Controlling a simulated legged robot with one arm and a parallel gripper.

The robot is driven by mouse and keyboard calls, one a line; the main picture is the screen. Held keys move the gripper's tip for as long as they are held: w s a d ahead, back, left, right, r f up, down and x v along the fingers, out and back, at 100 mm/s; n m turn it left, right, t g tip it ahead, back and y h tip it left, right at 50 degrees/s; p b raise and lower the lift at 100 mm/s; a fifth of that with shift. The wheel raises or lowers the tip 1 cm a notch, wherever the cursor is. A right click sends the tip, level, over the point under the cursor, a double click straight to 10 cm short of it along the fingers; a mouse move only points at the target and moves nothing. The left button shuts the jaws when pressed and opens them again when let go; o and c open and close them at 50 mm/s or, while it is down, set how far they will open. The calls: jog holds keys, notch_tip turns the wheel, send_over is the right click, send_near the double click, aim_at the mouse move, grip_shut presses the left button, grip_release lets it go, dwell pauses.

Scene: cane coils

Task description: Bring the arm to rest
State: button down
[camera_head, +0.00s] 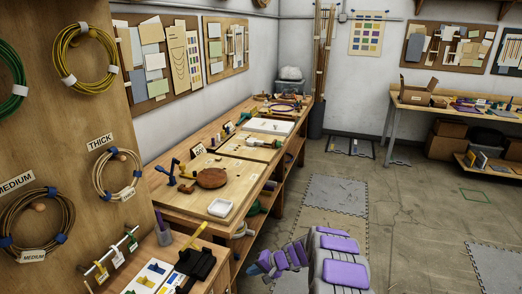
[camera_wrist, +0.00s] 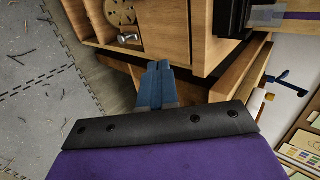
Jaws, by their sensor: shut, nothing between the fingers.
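My gripper (camera_head: 262,263) shows at the lower middle of the head view, in front of the workbench's right side. Its blue fingers (camera_wrist: 158,84) lie together in the wrist view, shut with nothing between them. My purple and grey arm is folded low over the floor, to the right of the bench. The gripper appears apart from the wooden bench (camera_head: 179,199); the wrist view shows bench or shelf woodwork close beyond the fingertips.
A board with cane coils (camera_head: 118,174) stands at the left. Another table (camera_head: 455,112) with boxes beneath stands at the back right. The floor (camera_head: 410,200) on the right is mostly clear, with grey mats.

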jog(key=s+r+n+g+h, duration=0.2)
jog(key=s+r+n+g, duration=0.2)
jog(key=s+r, duration=1.8)
jog(key=s+d+r+h, duration=0.2)
jog(key=s+d, duration=0.3)
jog(key=s, duration=0.4)
jog(key=s+d+r+h, duration=0.2)
jog(key=s+d, duration=0.4)
jog(key=s, duration=0.4)
jog(key=s+d+r+h, duration=0.3)
jog(key=s+d, duration=0.2)
jog(key=s, duration=0.4)
jog(key=shift+s+d+r+m, duration=0.2)
jog(key=shift+s+d+m, duration=0.1)
jog(key=shift+d, duration=0.1)
jog(key=shift+a, duration=0.1)
